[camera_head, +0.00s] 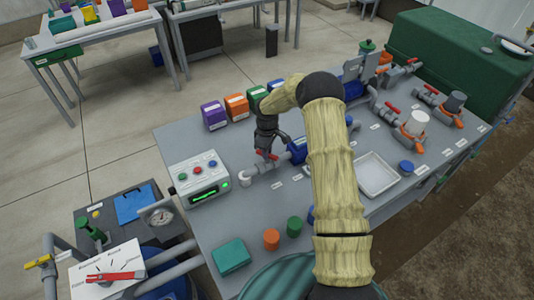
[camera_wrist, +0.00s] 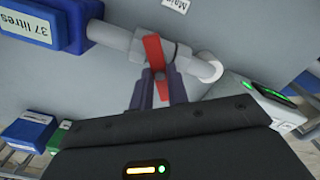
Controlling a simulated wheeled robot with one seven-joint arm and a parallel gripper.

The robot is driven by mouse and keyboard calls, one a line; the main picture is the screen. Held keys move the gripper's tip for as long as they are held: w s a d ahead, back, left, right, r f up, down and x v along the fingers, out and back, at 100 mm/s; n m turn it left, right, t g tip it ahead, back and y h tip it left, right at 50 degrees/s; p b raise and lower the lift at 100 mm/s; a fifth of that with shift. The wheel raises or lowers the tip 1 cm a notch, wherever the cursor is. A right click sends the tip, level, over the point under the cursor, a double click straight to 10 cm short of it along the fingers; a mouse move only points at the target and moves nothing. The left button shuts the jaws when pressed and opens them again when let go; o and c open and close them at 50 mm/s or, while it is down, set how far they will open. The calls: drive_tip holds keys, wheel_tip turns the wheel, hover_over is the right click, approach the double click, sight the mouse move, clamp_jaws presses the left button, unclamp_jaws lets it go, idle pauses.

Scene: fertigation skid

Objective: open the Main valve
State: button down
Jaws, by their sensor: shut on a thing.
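The Main valve is a grey fitting on a short grey pipe, with a red lever handle (camera_head: 267,155). In the wrist view the red handle (camera_wrist: 153,50) lies across the pipe, and a label reading "Main" (camera_wrist: 176,4) is at the top edge. My gripper (camera_head: 270,147) reaches down onto the handle from above. In the wrist view its two dark fingers (camera_wrist: 158,82) are shut on the near end of the handle. The fingers hide part of that end.
A blue meter reading "37 litres" (camera_wrist: 45,22) sits on the same pipe, left of the valve in the wrist view. A control box (camera_head: 200,178) with coloured buttons and a green display stands close by. Purple (camera_head: 213,115) and orange (camera_head: 236,106) boxes stand behind. A white tray (camera_head: 377,178) lies right of my arm.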

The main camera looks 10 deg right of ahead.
drive_tip(key=n+b, duration=0.1)
drive_tip(key=n, duration=0.4)
drive_tip(key=shift+n, duration=0.3)
drive_tip(key=n, duration=0.5)
drive_tip(key=shift+r+n, duration=0.1)
drive_tip(key=shift+n, duration=0.3)
drive_tip(key=c, duration=1.4)
unclamp_jaws()
drive_tip(key=shift+o, duration=0.2)
wheel_tip(320, 180, up, 17)
drive_tip(key=b, duration=0.3)
drive_tip(key=shift+r, duration=0.2)
